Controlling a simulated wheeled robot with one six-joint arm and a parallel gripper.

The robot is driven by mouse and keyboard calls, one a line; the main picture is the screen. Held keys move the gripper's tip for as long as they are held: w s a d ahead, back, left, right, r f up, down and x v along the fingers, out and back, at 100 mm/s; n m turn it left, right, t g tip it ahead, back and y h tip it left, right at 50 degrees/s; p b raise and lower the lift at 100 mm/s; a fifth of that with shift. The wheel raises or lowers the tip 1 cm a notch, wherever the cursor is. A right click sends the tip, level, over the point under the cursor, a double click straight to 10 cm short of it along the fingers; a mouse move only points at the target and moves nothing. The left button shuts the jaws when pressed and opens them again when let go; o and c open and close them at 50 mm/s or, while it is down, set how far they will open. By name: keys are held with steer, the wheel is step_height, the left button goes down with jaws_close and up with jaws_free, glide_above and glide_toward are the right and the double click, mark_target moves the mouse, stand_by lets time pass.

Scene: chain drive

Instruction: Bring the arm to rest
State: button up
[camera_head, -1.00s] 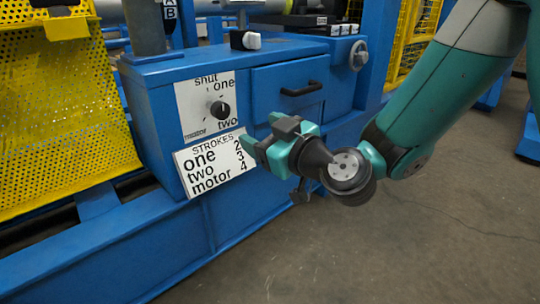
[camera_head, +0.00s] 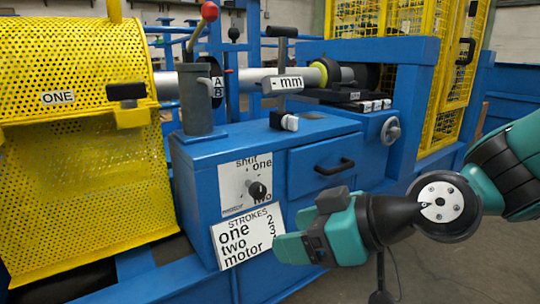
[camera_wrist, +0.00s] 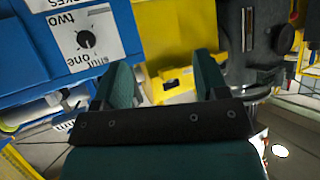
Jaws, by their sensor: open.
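My teal and black gripper (camera_head: 292,232) hangs in front of the blue cabinet (camera_head: 300,135), level with the lower placard and pointing left. In the wrist view its two teal fingers (camera_wrist: 165,78) stand apart with nothing between them. My arm comes in from the right, with the wrist bent at a round grey joint. The gripper covers part of the cabinet's front below the drawer. I cannot tell from the head view how far the fingers are from the placard.
A dial (camera_head: 257,190) marked shut, one, two and motor is on the cabinet, above the STROKES placard (camera_head: 238,240). A drawer (camera_head: 310,170) is shut. A red-knobbed lever (camera_head: 209,12) stands above. A yellow perforated guard (camera_head: 75,65) is left. Floor shows at lower right.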

steer(key=s+d+r+m+g+h+p, duration=0.5)
steer(key=s+d+r+g+h+p, duration=0.15)
steer(key=s+d+r+p, duration=0.45)
step_height(320, 180, up, 34)
steer(key=s+p, duration=0.1)
steer(key=p, duration=3.3)
steer(key=shift+a+t, duration=0.35)
steer(key=shift+a, duration=0.05)
steer(key=shift+s, duration=0.1)
